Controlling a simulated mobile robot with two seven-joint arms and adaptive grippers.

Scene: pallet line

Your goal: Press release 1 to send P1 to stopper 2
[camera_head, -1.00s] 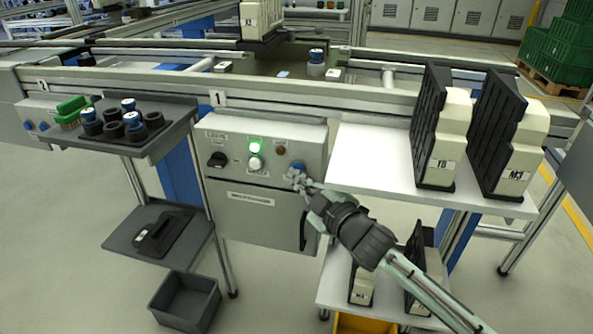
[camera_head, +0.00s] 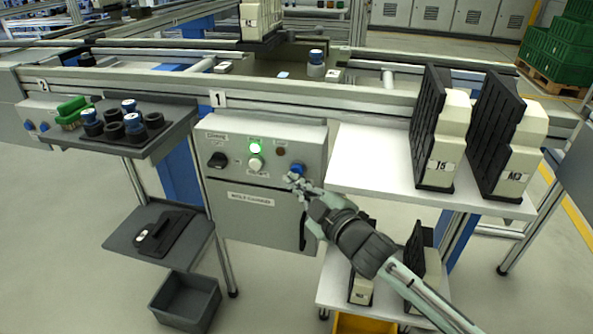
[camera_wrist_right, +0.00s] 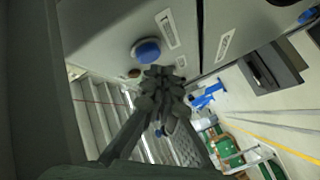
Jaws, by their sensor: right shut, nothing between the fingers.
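The control box (camera_head: 265,150) under the sign 1 (camera_head: 218,99) carries a black knob, a lit green lamp (camera_head: 255,147), a white button, a dark red lamp and a blue button (camera_head: 298,169) at its right. My right gripper (camera_head: 293,183) is shut and empty, just below and in front of the blue button. In the right wrist view the blue button (camera_wrist_right: 147,50) shows above the shut fingertips (camera_wrist_right: 160,85), with a visible offset. Contact cannot be told. No pallet is readable as P1. The sign 2 (camera_head: 43,85) is at the far left. My left gripper is out of view.
A shelf (camera_head: 370,165) at right holds two beige and black modules. The conveyor rail (camera_head: 310,92) runs behind the box. A grey bin (camera_head: 186,300) stands on the floor.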

